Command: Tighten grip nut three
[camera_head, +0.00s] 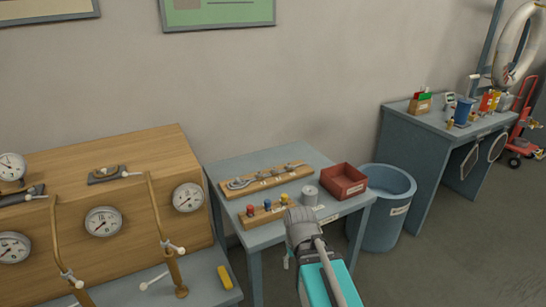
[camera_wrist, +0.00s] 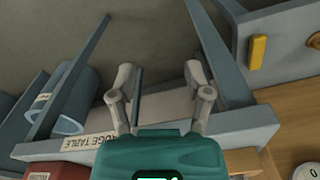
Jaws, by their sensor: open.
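My gripper (camera_head: 299,216) is at the front edge of the small blue-grey table (camera_head: 248,166). In the wrist view its two grey fingers (camera_wrist: 160,82) are spread apart, with nothing between them. A wooden block (camera_head: 277,211) on that table carries red, blue and yellow knobs. A wooden board (camera_head: 268,180) behind it holds several metal fittings. The wooden gauge panel (camera_head: 125,164) at left has brass pipes with white-handled fittings, such as the one (camera_head: 177,248) at its right pipe. I cannot tell which part is grip nut three; no number is readable.
A red tray (camera_head: 343,181) and a grey cylinder (camera_head: 310,195) sit on the small table. A blue bin (camera_head: 389,181) stands beside it. A yellow piece (camera_head: 225,277) lies on the left bench; it also shows in the wrist view (camera_wrist: 258,51).

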